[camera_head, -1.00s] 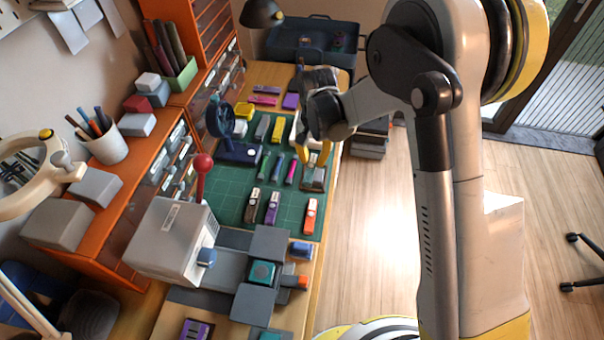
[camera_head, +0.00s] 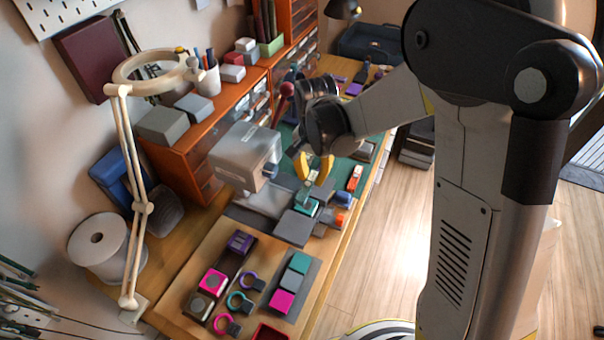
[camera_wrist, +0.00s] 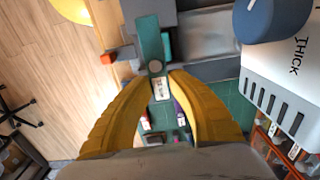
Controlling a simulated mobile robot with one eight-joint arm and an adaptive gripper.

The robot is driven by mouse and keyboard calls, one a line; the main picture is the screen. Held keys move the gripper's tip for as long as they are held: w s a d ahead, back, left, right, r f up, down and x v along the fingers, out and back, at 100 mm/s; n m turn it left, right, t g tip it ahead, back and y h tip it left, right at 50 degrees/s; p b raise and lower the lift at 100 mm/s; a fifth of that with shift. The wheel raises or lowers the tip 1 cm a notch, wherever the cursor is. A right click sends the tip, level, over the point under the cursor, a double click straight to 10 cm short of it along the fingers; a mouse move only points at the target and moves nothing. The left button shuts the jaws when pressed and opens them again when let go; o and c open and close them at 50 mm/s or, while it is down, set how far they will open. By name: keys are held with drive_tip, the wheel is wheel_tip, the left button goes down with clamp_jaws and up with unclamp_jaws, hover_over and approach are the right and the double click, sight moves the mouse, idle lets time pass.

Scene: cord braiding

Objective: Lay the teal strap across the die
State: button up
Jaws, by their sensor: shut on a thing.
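The teal strap (camera_wrist: 149,36) is held at one end by my gripper (camera_wrist: 161,74); a round grey stud shows near the fingertips. The strap runs away from the fingers over the teal die (camera_wrist: 167,46) and hides part of it. I cannot tell whether it touches. In the head view my gripper (camera_head: 316,172) is low at the near edge of the cutting mat, with the strap (camera_head: 302,194) reaching toward the die (camera_head: 313,207). The die sits on the grey bed of the press (camera_head: 245,155).
A near board holds coloured blocks, rings and a grey tray (camera_head: 308,283).

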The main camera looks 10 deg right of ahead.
drive_tip(key=shift+s+a, duration=0.15)
drive_tip(key=shift+s, duration=0.05)
drive_tip(key=shift+f, duration=0.15)
drive_tip(key=shift+w+f+b, duration=0.1)
drive_tip(key=shift+f+b, duration=0.4)
drive_tip(key=shift+f, duration=0.05)
drive_tip(key=shift+f+b, duration=1.85)
drive_tip(key=shift+f, duration=0.65)
drive_tip(key=shift+f+b, duration=0.25)
drive_tip(key=shift+b, duration=0.1)
drive_tip(key=o, duration=0.9)
wheel_tip(320, 180, up, 12)
drive_tip(key=shift+r, duration=0.1)
